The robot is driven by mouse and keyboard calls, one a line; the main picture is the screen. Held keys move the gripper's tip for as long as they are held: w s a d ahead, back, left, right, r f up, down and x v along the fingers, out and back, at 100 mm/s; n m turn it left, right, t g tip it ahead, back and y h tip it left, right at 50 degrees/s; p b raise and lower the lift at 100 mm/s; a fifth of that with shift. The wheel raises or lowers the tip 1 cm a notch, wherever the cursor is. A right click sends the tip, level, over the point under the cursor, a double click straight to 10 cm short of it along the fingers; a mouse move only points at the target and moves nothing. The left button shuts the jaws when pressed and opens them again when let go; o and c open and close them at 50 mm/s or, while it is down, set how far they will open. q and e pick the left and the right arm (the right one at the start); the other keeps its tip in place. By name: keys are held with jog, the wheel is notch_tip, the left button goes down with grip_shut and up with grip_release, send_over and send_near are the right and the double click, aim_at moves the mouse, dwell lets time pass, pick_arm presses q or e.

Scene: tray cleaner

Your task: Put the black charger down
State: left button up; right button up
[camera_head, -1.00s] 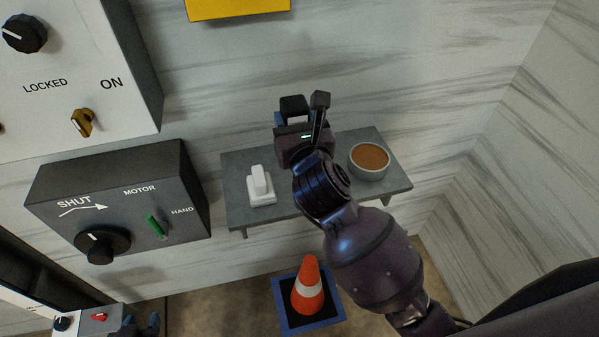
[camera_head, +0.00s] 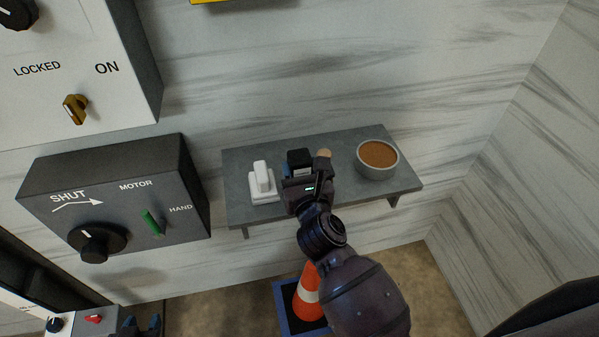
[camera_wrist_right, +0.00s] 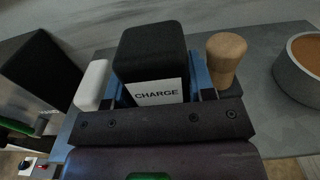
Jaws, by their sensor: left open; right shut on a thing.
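The black charger (camera_head: 299,158) is a dark block over the grey shelf (camera_head: 240,211). In the right wrist view the charger (camera_wrist_right: 152,52) carries a white label reading CHARGE. My right gripper (camera_head: 301,173) is shut on it, with the blue fingers at its sides. Whether its underside touches the shelf is hidden. The white charger (camera_head: 261,181) stands on the shelf just left of it. My left gripper (camera_head: 142,325) is open, partly cut off at the bottom left edge of the head view.
A wooden peg (camera_wrist_right: 226,58) stands close to the right of the black charger. A grey bowl (camera_head: 377,160) with brown contents is at the shelf's right end. A dark motor switch box (camera_head: 120,200) is to the left. An orange cone (camera_head: 308,290) stands below.

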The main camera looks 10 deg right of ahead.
pick_arm(q)
jog(key=shift+s+f, duration=0.25)
jog(key=shift+s, duration=0.05)
pick_arm(e)
jog(key=shift+f, duration=0.15)
pick_arm(q)
jog(key=shift+f, duration=0.1)
pick_arm(e)
jog(key=shift+f, duration=0.1)
jog(key=o, duration=0.7)
pick_arm(q)
jog(key=shift+w, duration=0.1)
pick_arm(e)
jog(key=shift+s, duration=0.35)
pick_arm(q)
jog(key=shift+s+f+b, duration=0.2)
jog(key=shift+f+b, duration=0.3)
jog(key=shift+f, duration=0.05)
pick_arm(e)
jog(key=shift+s+d, duration=0.15)
jog(key=shift+s, duration=2.7)
jog(key=shift+s+d, duration=0.1)
jog(key=shift+s, duration=2.75)
